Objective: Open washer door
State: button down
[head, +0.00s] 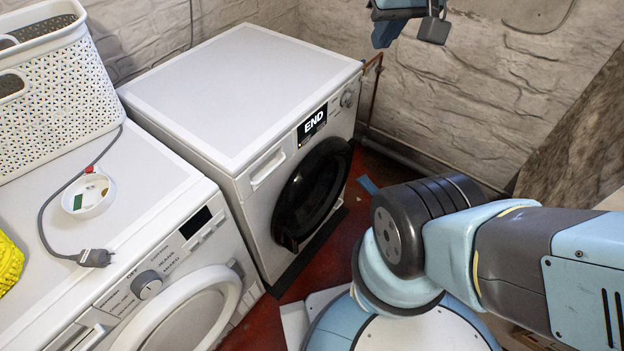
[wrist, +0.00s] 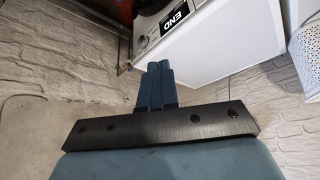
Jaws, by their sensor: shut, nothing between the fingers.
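A white washer (head: 270,80) with a dark round door (head: 312,195) and a display reading END stands in the middle of the head view. Its door looks shut, flush with the front. The display also shows at the top of the wrist view on the washer (wrist: 178,18). My gripper (head: 387,36) is at the top of the head view, high up near the wall and apart from the washer. In the wrist view my gripper (wrist: 157,66) has its blue fingers together and empty. The door is not clearly visible there.
A second white machine (head: 150,235) stands at the left, with a round white-rimmed door (head: 185,310). On it are a white basket (head: 60,100), a small bowl (head: 90,196) and a plug (head: 95,258). Red floor (head: 365,175) shows between washer and wall.

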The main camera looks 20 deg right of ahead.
aim_at(310, 194)
jog(key=z, duration=1.1)
jog(key=k, duration=2.05)
jog(key=u, duration=1.1)
jog(key=i, duration=1)
